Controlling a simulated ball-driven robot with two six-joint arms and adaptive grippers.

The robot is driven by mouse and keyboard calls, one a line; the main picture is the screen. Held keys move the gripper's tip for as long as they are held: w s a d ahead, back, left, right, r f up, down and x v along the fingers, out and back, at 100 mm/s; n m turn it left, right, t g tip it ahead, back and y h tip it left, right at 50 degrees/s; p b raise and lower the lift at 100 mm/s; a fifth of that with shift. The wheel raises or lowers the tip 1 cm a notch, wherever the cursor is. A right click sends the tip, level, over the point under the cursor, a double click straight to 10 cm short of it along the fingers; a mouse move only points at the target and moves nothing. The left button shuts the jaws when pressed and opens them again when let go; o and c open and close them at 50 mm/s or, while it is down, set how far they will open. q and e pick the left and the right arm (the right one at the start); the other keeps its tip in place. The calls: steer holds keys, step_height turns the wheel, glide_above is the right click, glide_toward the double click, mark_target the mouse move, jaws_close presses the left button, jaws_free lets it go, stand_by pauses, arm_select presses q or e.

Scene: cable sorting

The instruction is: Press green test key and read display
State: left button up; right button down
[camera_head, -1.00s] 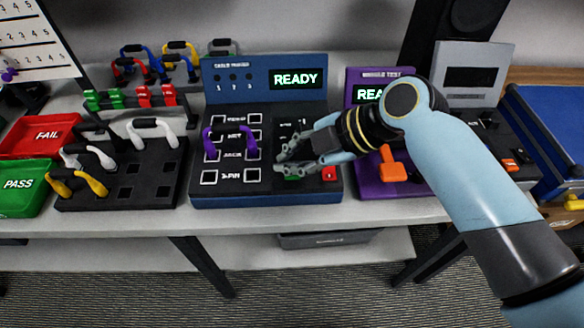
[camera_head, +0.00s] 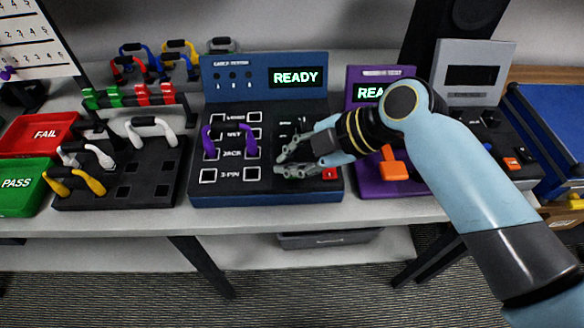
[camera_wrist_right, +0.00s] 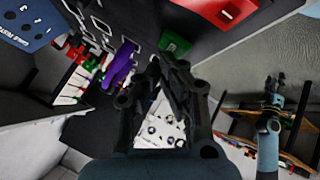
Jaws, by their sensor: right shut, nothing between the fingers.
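The blue cable tester (camera_head: 262,98) stands mid-table, its display (camera_head: 296,77) lit with READY. A purple cable (camera_head: 216,142) is seated in its sockets on the left and also shows in the wrist view (camera_wrist_right: 119,66). The green test key (camera_wrist_right: 175,44) shows in the wrist view; in the head view my fingers hide it. A red key (camera_head: 330,174) lies to its right and shows in the wrist view too (camera_wrist_right: 229,13). My right gripper (camera_head: 281,164) is shut and empty over the tester, its fingertips (camera_wrist_right: 163,64) close to the green key; contact cannot be told.
A purple tester (camera_head: 376,188) with an orange lever (camera_head: 393,165) stands right, partly behind my arm. A black cable rack (camera_head: 120,194) and the red FAIL (camera_head: 28,148) and green PASS (camera_head: 18,205) bins are left. A grey device (camera_head: 470,58) stands at right.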

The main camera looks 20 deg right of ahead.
steer(key=shift+f+b, duration=0.3)
steer(key=shift+f, duration=0.05)
stand_by(0.6)
stand_by(0.3)
steer(key=shift+r+p, duration=0.75)
steer(key=shift+r, duration=0.05)
step_height(320, 180, up, 5)
steer(key=p, duration=0.4)
stand_by(0.6)
